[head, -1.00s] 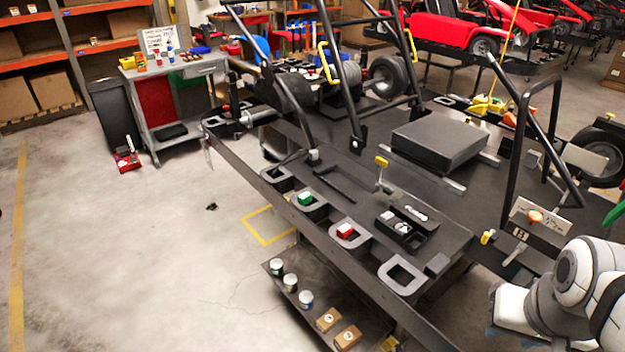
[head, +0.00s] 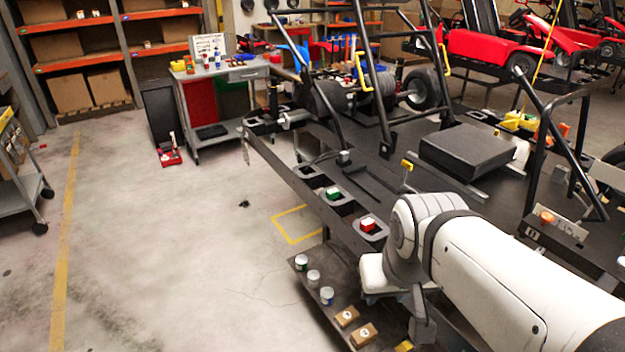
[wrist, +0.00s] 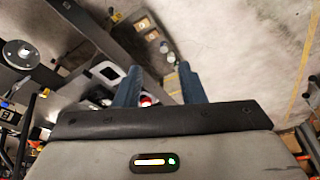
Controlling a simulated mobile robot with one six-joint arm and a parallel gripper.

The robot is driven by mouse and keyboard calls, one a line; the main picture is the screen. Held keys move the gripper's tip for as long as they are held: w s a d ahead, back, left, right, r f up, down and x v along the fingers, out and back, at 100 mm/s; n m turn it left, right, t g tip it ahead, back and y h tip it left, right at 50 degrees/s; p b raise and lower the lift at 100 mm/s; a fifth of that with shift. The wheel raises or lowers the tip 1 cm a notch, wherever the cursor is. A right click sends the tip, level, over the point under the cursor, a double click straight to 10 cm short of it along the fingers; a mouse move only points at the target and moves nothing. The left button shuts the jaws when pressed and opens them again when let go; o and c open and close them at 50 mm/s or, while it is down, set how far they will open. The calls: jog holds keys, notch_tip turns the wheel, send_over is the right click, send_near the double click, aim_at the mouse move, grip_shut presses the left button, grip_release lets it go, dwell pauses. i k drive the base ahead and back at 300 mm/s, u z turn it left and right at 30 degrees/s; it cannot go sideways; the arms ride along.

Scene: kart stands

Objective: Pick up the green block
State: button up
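The green block (head: 333,193) sits in a grey square-ringed pocket along the near edge of the black kart stand. A red block (head: 368,225) sits in a similar pocket to its right and nearer to me. My gripper (wrist: 158,78) is open and empty in the wrist view, its two blue fingers apart. A bit of red and white shows low between the fingers, partly hidden by the gripper body. I cannot make out the green block in the wrist view. In the head view my arm is right of both blocks, and the fingers are not clear.
A lower shelf (head: 310,299) holds several cans and two brown boxes (head: 363,334). Kart frame tubes (head: 377,80) and a black box (head: 465,150) stand behind the pockets. A yellow-handled clamp (head: 407,164) rises near them.

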aim_at(331, 193)
jog(key=u, duration=0.05)
jog(key=k, duration=0.6)
jog(key=u, duration=0.35)
jog(key=i, duration=1.75)
jog(key=z, duration=0.7)
